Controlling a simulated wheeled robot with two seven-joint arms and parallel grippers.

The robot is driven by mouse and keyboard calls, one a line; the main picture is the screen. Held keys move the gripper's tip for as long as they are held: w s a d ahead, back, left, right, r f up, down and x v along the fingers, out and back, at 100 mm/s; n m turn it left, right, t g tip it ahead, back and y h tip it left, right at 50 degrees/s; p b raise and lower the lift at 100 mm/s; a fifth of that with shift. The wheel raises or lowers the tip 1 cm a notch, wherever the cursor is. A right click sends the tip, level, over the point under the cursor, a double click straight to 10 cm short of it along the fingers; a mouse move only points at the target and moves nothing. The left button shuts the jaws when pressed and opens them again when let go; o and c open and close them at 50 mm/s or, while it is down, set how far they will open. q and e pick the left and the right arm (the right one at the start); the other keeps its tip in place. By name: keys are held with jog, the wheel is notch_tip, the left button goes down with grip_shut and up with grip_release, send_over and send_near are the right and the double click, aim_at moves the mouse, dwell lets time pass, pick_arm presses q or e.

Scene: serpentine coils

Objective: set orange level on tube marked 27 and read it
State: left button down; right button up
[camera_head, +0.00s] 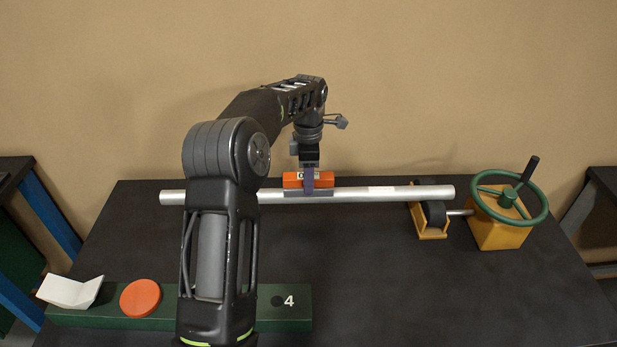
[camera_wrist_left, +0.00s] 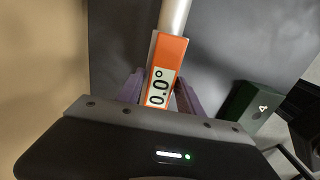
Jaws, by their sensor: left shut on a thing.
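The orange level (camera_head: 292,180) lies along the top of the silver tube (camera_head: 345,194), in line with it and seemingly touching it. My left gripper (camera_head: 310,181) is shut on the level, its purple fingers on either side of it. In the left wrist view the level (camera_wrist_left: 169,52) sits between the fingers (camera_wrist_left: 158,90), and its display reads 0.0°. The tube (camera_wrist_left: 174,15) runs out beyond it. A pale label shows on the tube, but its number is too small to read. My right gripper is not in view.
The tube's right part rests at a yellow roller stand (camera_head: 430,232) beside a yellow block (camera_head: 497,231) with a green handwheel (camera_head: 541,207). A green bar (camera_head: 260,320) marked 4 lies in front with an orange disc (camera_head: 140,298) and a white folded piece (camera_head: 70,291). The dark table's front right is clear.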

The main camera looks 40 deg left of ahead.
pick_arm(q)
jog(key=shift+f, duration=0.2)
jog(key=shift+f, duration=0.25)
dwell(1.0)
dwell(0.6)
jog(key=c, duration=0.7)
grip_release()
jog(key=shift+r+p, duration=0.7)
jog(key=shift+r, duration=2.3)
